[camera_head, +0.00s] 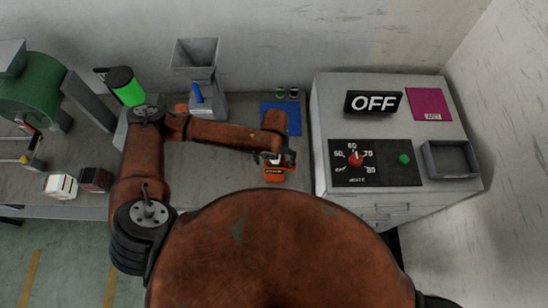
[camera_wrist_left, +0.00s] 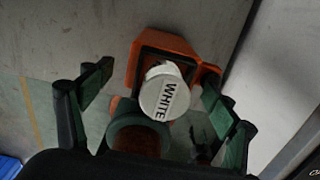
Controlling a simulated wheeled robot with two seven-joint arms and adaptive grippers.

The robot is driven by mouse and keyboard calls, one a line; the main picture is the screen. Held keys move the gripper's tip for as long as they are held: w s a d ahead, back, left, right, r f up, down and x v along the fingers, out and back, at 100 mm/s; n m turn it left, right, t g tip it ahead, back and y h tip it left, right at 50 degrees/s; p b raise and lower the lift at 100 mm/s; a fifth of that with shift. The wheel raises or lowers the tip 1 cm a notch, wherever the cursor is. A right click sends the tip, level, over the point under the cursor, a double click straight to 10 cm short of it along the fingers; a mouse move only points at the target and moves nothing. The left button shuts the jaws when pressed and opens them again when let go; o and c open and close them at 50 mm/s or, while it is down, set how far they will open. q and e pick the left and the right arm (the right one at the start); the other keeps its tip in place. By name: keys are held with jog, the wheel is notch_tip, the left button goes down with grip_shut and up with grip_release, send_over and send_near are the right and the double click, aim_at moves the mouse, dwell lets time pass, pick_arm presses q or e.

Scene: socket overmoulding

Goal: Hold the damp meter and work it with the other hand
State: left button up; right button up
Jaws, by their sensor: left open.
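My left gripper (camera_head: 277,158) hangs over the bench, left of the grey cabinet. In the left wrist view its fingers (camera_wrist_left: 158,80) are spread wide. An orange device (camera_head: 274,174), which looks like the damp meter, is just below the gripper. In the left wrist view the orange body (camera_wrist_left: 168,45) shows between and beyond the fingertips. A white round cap marked WHITE (camera_wrist_left: 164,94) lies against the orange body, between the fingers. I cannot tell whether any finger touches it. My right gripper is not in view.
The grey cabinet (camera_head: 325,110) stands to the right with an OFF sign (camera_head: 374,102), a red dial (camera_head: 356,159), a green button (camera_head: 404,159) and a grey tray (camera_head: 450,160). A blue mat (camera_head: 293,120) lies behind the gripper.

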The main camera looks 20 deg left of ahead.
pick_arm(q)
jog(key=shift+c, duration=0.2)
jog(key=c, duration=1.3)
jog(key=o, duration=0.7)
jog(key=c, duration=0.6)
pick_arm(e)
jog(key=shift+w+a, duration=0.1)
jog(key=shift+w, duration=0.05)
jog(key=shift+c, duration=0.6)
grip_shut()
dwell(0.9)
